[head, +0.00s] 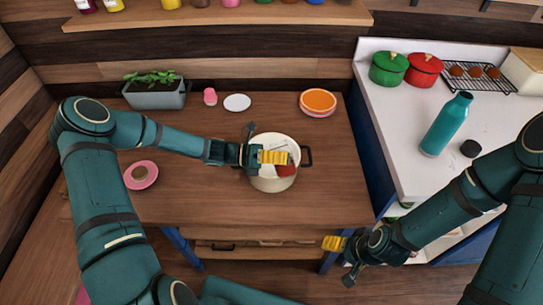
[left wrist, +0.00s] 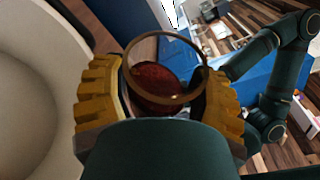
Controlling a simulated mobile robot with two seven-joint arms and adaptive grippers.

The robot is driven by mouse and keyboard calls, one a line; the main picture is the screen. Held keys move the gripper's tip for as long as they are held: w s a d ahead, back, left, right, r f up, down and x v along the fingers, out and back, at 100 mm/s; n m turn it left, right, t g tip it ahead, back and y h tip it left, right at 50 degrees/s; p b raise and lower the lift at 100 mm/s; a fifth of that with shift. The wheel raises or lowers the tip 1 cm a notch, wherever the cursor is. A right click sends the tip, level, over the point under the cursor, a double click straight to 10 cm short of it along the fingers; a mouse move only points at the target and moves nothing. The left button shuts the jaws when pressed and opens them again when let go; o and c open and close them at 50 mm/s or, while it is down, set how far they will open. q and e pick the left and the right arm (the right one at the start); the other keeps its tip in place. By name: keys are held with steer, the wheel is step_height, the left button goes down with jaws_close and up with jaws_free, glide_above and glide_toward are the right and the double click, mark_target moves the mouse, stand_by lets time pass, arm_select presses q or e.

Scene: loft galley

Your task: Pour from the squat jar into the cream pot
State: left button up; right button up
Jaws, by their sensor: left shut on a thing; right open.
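The cream pot (head: 258,182) stands on the wooden table with a dark handle at its right; its pale wall fills the left of the left wrist view (left wrist: 35,90). My left gripper (head: 275,157) is over the pot's opening, its yellow fingers shut on the squat jar (head: 286,171). In the left wrist view, the see-through jar (left wrist: 165,100) shows a brownish rim ring and dark red contents between the fingers. I cannot tell its exact tilt or whether any contents lie in the pot. My right gripper (head: 342,259) is open and empty before the table's front edge.
A planter (head: 157,97), a pink cup (head: 210,97), a white plate (head: 237,102) and an orange dish (head: 318,100) line the table's back. A pink saucer (head: 141,175) is at left. A teal bottle (head: 446,124) stands on the right counter. The front table is clear.

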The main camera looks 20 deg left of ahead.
mark_target(280, 142)
arm_select(q)
steer(key=shift+r+n, duration=0.15)
steer(key=shift+n, duration=0.15)
steer(key=shift+r+n+h, duration=0.25)
steer(key=shift+n+h, duration=0.15)
steer(key=shift+n, duration=0.1)
steer(key=shift+f+n+h+b, duration=0.4)
steer(key=shift+n+b, duration=0.5)
steer(key=shift+b, duration=0.3)
steer(key=shift+r, duration=0.1)
steer(key=shift+w+a+f+n+t+p, duration=0.25)
steer(key=shift+w+n, duration=0.1)
steer(key=shift+n, duration=0.1)
steer(key=shift+w+a+f+n+t+p, duration=0.15)
steer(key=shift+w+a+n, duration=0.15)
steer(key=shift+n, duration=0.15)
steer(key=shift+w+a+r+n+t+h+p, duration=0.15)
steer(key=shift+r+n+t+h+p, duration=0.25)
steer(key=shift+n+p, duration=0.5)
steer(key=shift+w+r+n+t+h+p, duration=0.15)
steer(key=shift+r+n+t+h+p, duration=0.2)
steer(key=shift+n+p, duration=0.5)
stand_by(0.8)
steer(key=shift+w+a+r+n+t+p, duration=0.1)
steer(key=shift+r+n+t+p, duration=0.1)
steer(key=shift+r+n+p, duration=0.4)
steer(key=shift+w+a+r+n+t+p, duration=0.15)
steer(key=shift+r+n+p, duration=0.25)
steer(key=shift+r+n, duration=0.2)
